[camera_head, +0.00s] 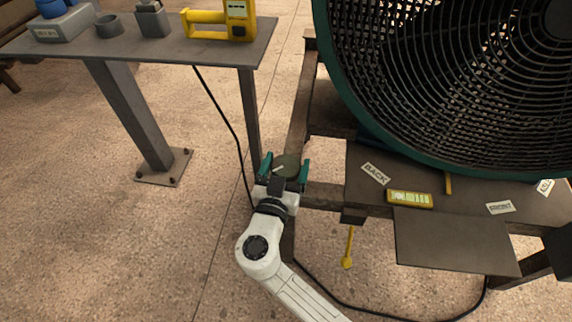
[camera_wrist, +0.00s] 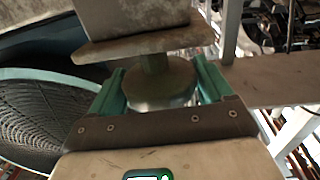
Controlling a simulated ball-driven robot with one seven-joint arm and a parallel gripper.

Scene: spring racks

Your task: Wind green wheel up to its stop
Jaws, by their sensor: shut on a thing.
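The green wheel (camera_head: 289,166) is a small dull green disc at the left end of the fan's stand. My gripper (camera_head: 285,164) has its two teal fingers on opposite sides of it and is shut on it. In the wrist view, the wheel (camera_wrist: 160,84) sits between the teal fingers (camera_wrist: 161,86), below a short stem and a worn plate. The fingers hide parts of its rim. I cannot tell how far it is wound.
A large round fan (camera_head: 455,75) stands at the right on a dark stand with BACK (camera_head: 375,173) and FRONT (camera_head: 500,208) labels. A yellow lever (camera_head: 349,248) hangs below. A grey table (camera_head: 150,48) stands at upper left. Floor between is open, with a black cable.

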